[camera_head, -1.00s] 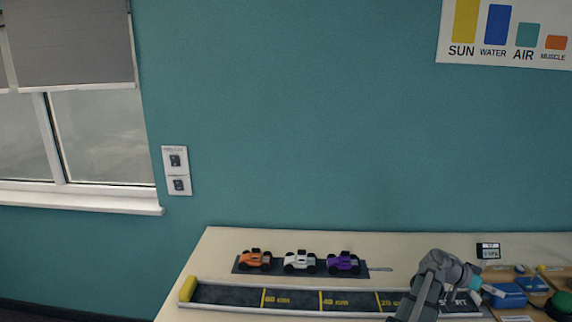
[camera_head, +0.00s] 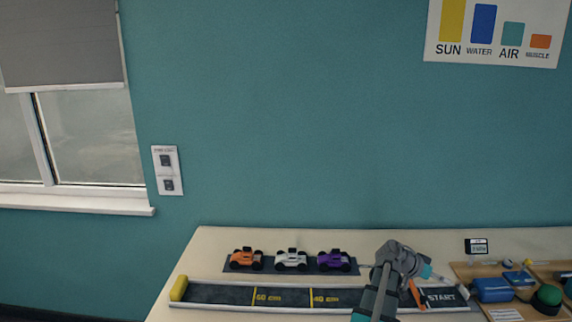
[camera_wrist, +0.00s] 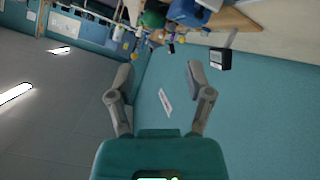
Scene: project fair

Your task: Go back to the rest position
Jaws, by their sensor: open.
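My gripper (camera_wrist: 158,80) is open and empty in the wrist view, its two grey fingers spread apart with nothing between them. The wrist view is tilted and looks past the table toward the teal wall and the ceiling. In the head view my arm rises over the right part of the track and hides some of it. The fingers cannot be made out clearly there.
A table (camera_head: 214,245) bears a marked track (camera_head: 212,294) with a yellow end block (camera_head: 179,288). Orange (camera_head: 246,259), white (camera_head: 291,260) and purple (camera_head: 334,261) toy cars stand on a dark strip behind it. A small display (camera_head: 477,246), blue box (camera_head: 491,289) and green dome (camera_head: 547,296) are at right.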

